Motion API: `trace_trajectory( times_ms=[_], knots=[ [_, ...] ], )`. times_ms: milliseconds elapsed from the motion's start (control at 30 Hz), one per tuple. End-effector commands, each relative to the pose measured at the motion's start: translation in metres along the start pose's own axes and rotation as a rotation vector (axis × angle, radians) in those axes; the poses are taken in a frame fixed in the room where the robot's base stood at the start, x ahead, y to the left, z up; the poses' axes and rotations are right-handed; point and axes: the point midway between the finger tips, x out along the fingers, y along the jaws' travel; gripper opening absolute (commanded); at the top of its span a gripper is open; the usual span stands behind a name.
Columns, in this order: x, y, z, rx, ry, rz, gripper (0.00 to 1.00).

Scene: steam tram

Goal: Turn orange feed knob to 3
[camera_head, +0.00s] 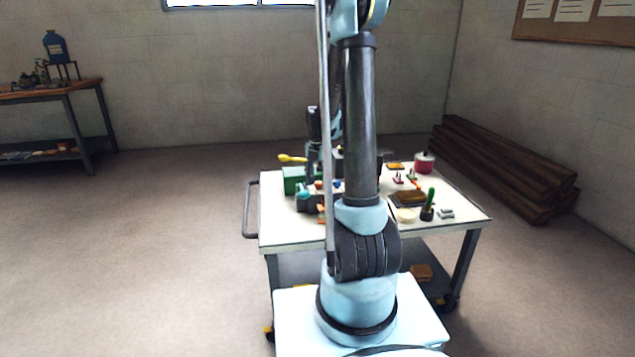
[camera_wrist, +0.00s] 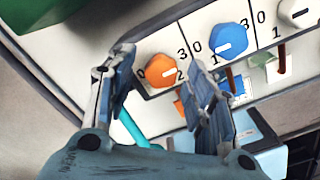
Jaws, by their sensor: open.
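The orange feed knob (camera_wrist: 160,70) is on a pale panel in the wrist view. Its white pointer mark points right, close to the digit that looks like 2; a 3 is printed just above that and a 0 at its left. My gripper (camera_wrist: 158,84) is open, one finger to the left of the orange knob and the other to its lower right, between it and the blue knob. I cannot tell whether either finger touches the knob. In the head view my gripper is too small and hidden to make out.
A blue knob (camera_wrist: 228,41) and a white knob (camera_wrist: 294,11) sit to the right on the same panel. In the head view the cart top (camera_head: 455,207) holds a green box (camera_head: 292,180), a pink-red tin (camera_head: 424,163) and several small items. Timber (camera_head: 505,165) lies at the right.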

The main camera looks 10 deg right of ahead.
Motion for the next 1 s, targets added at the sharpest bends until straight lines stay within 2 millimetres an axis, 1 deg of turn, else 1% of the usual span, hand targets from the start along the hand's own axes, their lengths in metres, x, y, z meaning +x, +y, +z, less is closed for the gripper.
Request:
trace_trajectory(
  times_ms=[167,267,367,700,833,1000],
  knots=[
    [-0.004,-0.001,0.000,0.001,0.000,-0.001,0.49],
    [-0.012,-0.001,0.000,0.001,0.000,-0.001,0.49],
    [-0.026,-0.001,0.000,0.001,0.000,-0.001,0.49],
    [-0.083,0.000,0.000,0.000,0.001,-0.001,0.49],
    [-0.100,0.000,0.001,0.000,0.001,-0.001,0.49],
    [-0.114,0.001,0.001,0.000,0.001,-0.001,0.49]
  ],
)
